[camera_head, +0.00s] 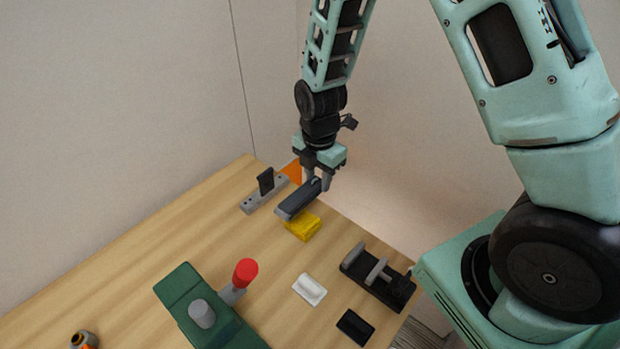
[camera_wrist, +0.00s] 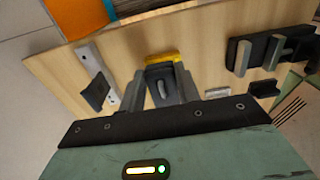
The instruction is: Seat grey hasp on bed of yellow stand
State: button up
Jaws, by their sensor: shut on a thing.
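My gripper (camera_head: 317,185) is shut on the dark grey hasp (camera_head: 298,200), a long bar that sticks out to the lower left of the fingers. In the wrist view the hasp (camera_wrist: 161,84) sits between my two fingers (camera_wrist: 162,90), with a lighter raised piece on its face. The yellow stand (camera_head: 303,227) is on the table just below the hasp, and the hasp hides part of its top. The hasp appears held above the stand; I cannot tell the exact gap. In the wrist view a strip of the yellow stand (camera_wrist: 166,57) shows past the hasp.
A grey bracket with a black plate (camera_head: 265,185) stands left of the hasp, an orange item (camera_head: 292,171) behind. A black fixture (camera_head: 377,278), white block (camera_head: 310,290) and black block (camera_head: 355,327) lie right and front. A green base (camera_head: 190,290) with a red knob (camera_head: 245,271) is front left.

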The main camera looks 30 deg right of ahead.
dwell(0.3)
jog(key=shift+f+b, duration=2.7)
jog(key=shift+f, duration=1)
jog(key=shift+f, duration=0.25)
jog(key=o, duration=1)
notch_tip(320, 180, up, 17)
jog(key=shift+r+b, duration=0.2)
jog(key=shift+b, duration=0.85)
jog(key=s+a+m, duration=0.3)
jog(key=s+m, duration=0.2)
jog(key=s, duration=0.2)
jog(key=s+a+m, duration=0.4)
jog(key=s+m, duration=0.1)
jog(key=s, duration=0.2)
jog(key=s+a+r+m, duration=0.1)
jog(key=s+a+m, duration=0.3)
jog(key=s, duration=0.4)
jog(key=shift+s+a+m+y, duration=0.1)
jog(key=shift+m+y, duration=0.2)
jog(key=shift+m, duration=0.1)
